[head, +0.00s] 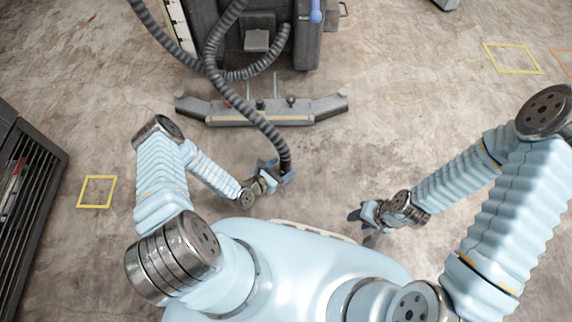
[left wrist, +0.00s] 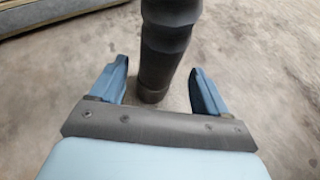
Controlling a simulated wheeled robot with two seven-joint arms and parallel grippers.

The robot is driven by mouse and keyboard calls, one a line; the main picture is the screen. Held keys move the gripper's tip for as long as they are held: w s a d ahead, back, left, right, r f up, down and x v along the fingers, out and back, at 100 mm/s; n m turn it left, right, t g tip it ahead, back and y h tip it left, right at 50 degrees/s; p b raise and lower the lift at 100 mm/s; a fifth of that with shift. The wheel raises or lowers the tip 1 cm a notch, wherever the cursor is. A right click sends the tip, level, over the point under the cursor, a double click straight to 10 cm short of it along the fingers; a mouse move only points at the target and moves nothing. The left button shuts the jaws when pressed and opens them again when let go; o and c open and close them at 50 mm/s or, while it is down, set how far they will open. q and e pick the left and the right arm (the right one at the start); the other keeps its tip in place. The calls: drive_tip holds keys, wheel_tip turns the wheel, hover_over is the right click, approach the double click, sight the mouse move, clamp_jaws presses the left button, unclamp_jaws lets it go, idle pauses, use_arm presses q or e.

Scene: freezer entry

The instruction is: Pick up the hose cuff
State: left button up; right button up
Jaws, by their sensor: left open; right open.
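The hose cuff (head: 285,167) is the dark end of a grey ribbed hose that hangs down from the machine. In the left wrist view the cuff (left wrist: 158,62) stands between the two blue fingers of my left gripper (left wrist: 164,90), with a gap on both sides. In the head view my left gripper (head: 278,174) is at the hose's lower end. It is open and not closed on the cuff. My right gripper (head: 360,221) is open and empty, low over the floor to the right.
The dark floor machine (head: 310,40) stands at the top, with a wide grey squeegee bar (head: 260,112) in front. A dark slatted rack (head: 25,190) is at the left edge. Yellow floor squares (head: 97,191) mark the concrete. The floor between the grippers is clear.

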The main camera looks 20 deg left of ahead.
use_arm(q)
drive_tip(key=b+x, duration=0.1)
drive_tip(key=x, duration=0.4)
drive_tip(key=shift+w+a+r, duration=0.1)
drive_tip(key=shift+a+r, duration=0.05)
drive_tip(key=shift+r, duration=0.05)
